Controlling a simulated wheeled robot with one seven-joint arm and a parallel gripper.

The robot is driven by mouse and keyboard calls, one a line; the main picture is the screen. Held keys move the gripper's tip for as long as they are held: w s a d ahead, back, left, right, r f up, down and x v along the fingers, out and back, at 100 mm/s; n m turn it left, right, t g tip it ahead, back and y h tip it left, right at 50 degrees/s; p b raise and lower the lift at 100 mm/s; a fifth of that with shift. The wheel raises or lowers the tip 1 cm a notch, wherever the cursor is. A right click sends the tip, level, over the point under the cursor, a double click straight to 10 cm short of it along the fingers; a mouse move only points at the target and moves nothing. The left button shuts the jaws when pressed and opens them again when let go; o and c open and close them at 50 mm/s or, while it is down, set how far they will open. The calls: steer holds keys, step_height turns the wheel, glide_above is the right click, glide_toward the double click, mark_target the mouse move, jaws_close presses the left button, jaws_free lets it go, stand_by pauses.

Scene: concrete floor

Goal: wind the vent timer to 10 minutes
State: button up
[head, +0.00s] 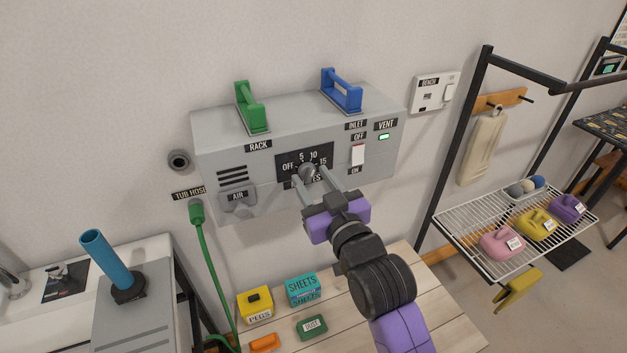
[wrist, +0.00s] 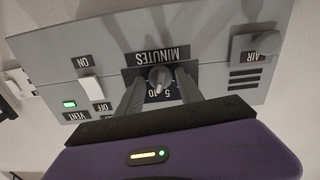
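The vent timer is a small grey knob (head: 307,170) on a black dial plate (head: 285,163) marked OFF, 5, 10, 15 and MINUTES, on the front of a grey wall box (head: 225,150). The knob also shows in the wrist view (wrist: 159,79), where the plate appears upside down. My gripper (head: 311,177) is open at the dial, one finger on each side of the knob. In the wrist view, gaps show between the knob and both fingers (wrist: 159,86). The fingers hide part of the dial's lettering. I cannot tell which mark the knob points to.
A white switch (head: 358,154) and a lit green VENT light (head: 384,137) are right of the dial. Green (head: 251,108) and blue (head: 342,92) handled pieces stand on the box. A wooden table (head: 375,317) with boxes is below; a wire rack (head: 480,235) is right.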

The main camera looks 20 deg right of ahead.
steer(key=shift+o, duration=0.5)
steer(key=s+b, duration=0.1)
steer(key=s, duration=0.7)
steer(key=shift+b, duration=0.35)
steer(key=shift+a, duration=0.1)
steer(key=shift+w+n, duration=3.2)
steer(key=shift+w, duration=0.65)
